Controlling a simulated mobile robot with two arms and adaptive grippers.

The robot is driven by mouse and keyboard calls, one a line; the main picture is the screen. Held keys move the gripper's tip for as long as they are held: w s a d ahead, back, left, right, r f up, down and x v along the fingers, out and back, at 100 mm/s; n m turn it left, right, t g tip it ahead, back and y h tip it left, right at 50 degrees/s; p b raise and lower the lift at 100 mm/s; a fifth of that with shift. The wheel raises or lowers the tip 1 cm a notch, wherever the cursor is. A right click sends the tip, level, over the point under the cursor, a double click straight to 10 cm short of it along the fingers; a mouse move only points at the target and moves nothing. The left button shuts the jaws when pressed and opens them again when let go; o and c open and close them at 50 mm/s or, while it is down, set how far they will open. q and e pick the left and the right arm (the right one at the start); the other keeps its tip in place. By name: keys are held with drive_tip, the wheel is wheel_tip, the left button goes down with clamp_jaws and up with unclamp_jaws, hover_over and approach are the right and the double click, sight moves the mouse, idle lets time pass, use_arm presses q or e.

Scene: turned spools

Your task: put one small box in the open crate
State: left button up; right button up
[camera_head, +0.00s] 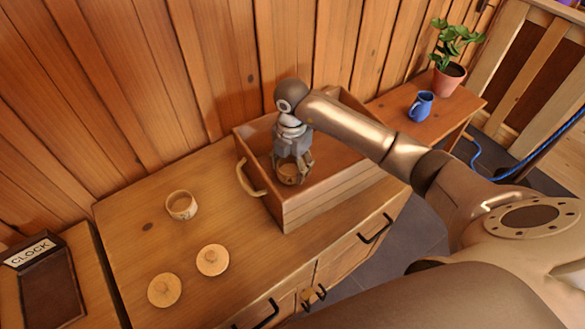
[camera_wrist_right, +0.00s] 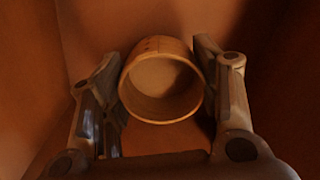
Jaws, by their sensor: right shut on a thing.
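The open crate (camera_head: 330,198) is a wooden box with a rope handle, standing on the cabinet top by the plank wall. My right gripper (camera_head: 291,173) reaches down inside it, near its left end. It is shut on a small round wooden box (camera_head: 288,170), open at the top. In the right wrist view the small box (camera_wrist_right: 161,84) sits between the two fingers, with the crate's walls around it. I cannot tell whether its base touches the crate floor. Another small round box (camera_head: 181,205) stands on the cabinet top, left of the crate. My left gripper is not in view.
Two round wooden lids (camera_head: 212,260) (camera_head: 164,290) lie on the cabinet top (camera_head: 130,235) at the front left. A dark tray (camera_head: 45,285) with a CLOCK label lies further left. A blue jug (camera_head: 421,107) and a potted plant (camera_head: 448,80) stand right of the crate.

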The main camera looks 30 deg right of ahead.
wheel_tip(320, 180, down, 2)
drive_tip(key=shift+f, duration=0.45)
drive_tip(key=o, duration=0.8)
drive_tip(key=shift+r, duration=0.1)
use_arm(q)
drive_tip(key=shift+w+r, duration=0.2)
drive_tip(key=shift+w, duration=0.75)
